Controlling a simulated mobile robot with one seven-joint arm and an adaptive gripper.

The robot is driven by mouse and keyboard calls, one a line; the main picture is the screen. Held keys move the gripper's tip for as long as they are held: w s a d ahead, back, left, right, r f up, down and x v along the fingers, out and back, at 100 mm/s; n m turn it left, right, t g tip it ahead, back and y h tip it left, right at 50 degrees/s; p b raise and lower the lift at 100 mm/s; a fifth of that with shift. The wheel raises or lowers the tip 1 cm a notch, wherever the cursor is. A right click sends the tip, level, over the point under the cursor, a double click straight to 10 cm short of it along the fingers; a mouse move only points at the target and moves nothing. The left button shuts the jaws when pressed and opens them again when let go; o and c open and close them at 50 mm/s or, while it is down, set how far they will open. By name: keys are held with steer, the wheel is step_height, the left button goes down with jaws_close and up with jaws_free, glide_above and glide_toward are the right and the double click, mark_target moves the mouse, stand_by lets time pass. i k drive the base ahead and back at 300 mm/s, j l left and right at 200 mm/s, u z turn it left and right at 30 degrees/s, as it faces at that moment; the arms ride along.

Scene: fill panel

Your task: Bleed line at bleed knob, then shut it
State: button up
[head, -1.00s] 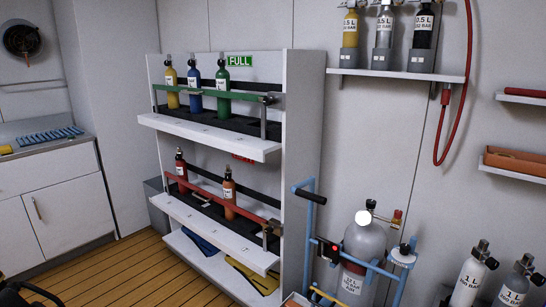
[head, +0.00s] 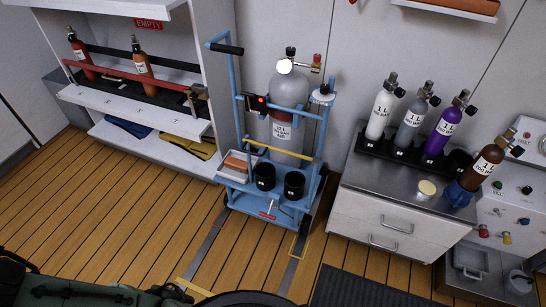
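The fill panel (head: 505,215) is a pale box at the right edge, partly cut off by the frame. A brown cylinder (head: 486,165) leans in a blue holder (head: 459,194) at the panel's left, on the counter end. Whether a line joins it to the panel is not clear. My gripper is not seen; only dark parts of my body show at the bottom left.
A blue trolley (head: 213,95) with a large grey cylinder (head: 289,92) stands in the middle. The wooden floor (head: 130,205) in front is mostly clear.

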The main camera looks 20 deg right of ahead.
mark_target(316, 57)
steer(key=i+l+u, duration=0.2)
steer(key=l, duration=0.4)
steer(key=l+u, duration=0.2)
steer(key=l, duration=0.4)
steer(key=i+l+u, duration=0.1)
steer(key=l, duration=0.25)
steer(key=i+l+u, duration=0.15)
steer(key=l, duration=0.2)
steer(key=l+u, duration=0.1)
steer(key=l, duration=0.25)
steer(key=i, duration=0.35)
